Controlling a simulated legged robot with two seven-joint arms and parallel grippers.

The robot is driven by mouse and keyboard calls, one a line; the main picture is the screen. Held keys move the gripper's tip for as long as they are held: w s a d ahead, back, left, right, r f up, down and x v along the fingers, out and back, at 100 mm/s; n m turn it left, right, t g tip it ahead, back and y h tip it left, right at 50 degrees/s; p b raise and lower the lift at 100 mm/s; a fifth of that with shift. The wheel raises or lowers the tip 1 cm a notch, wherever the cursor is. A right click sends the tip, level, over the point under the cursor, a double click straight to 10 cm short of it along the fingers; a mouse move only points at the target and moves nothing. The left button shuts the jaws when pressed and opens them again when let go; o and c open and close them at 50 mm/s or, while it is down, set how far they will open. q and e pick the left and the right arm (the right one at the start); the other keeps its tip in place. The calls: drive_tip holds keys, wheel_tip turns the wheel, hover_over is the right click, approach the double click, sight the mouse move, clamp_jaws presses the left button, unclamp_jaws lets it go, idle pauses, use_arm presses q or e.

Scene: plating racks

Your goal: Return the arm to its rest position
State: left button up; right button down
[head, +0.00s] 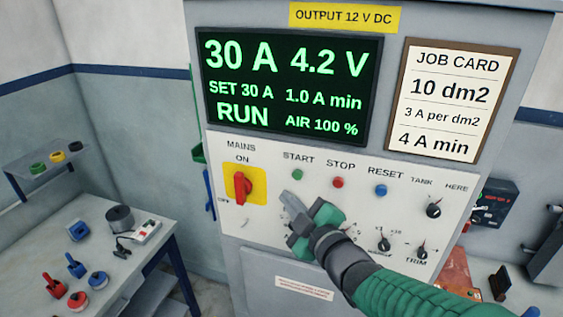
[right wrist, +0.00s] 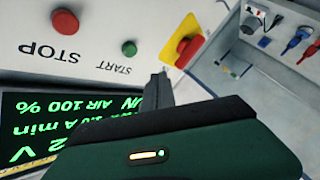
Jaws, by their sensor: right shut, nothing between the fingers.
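My right gripper (head: 291,203) is shut and empty in front of the control panel. Its fingertips point up and left, just below the green START button (head: 297,175). In the right wrist view the shut fingers (right wrist: 160,85) show beside the START button (right wrist: 129,48), with no clear contact. My right arm (head: 400,290) comes in from the lower right. My left gripper is in neither view. The display (head: 284,85) reads RUN, 30 A and 4.2 V. The red mains switch (head: 240,187) is at ON.
The red STOP button (head: 337,183), blue RESET button (head: 380,190) and several black knobs (head: 433,210) line the panel near my right gripper. A job card (head: 452,100) hangs at the upper right. A workbench (head: 75,245) with tools stands at the left.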

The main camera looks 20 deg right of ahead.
drive_tip(key=s+d+f+m+g+h+b, duration=0.1)
drive_tip(key=s+f+m+g+b, duration=0.1)
drive_tip(key=f, duration=0.6)
drive_tip(key=s+d+f+m+g+h+b, duration=0.1)
drive_tip(key=f+m+g+b, duration=0.15)
drive_tip(key=f, duration=0.45)
drive_tip(key=s+d+f+m+g+h+b, duration=0.1)
drive_tip(key=s+d+f+m+g+b, duration=0.15)
drive_tip(key=f, duration=0.55)
drive_tip(key=s+a+f+m+g+b, duration=0.1)
drive_tip(key=s+f+m+g+b, duration=0.4)
drive_tip(key=s+f, duration=0.9)
wheel_tip(320, 180, down, 3)
drive_tip(key=shift+s+f+g+h, duration=0.1)
drive_tip(key=shift+s+g+h, duration=0.2)
drive_tip(key=shift+g, duration=0.8)
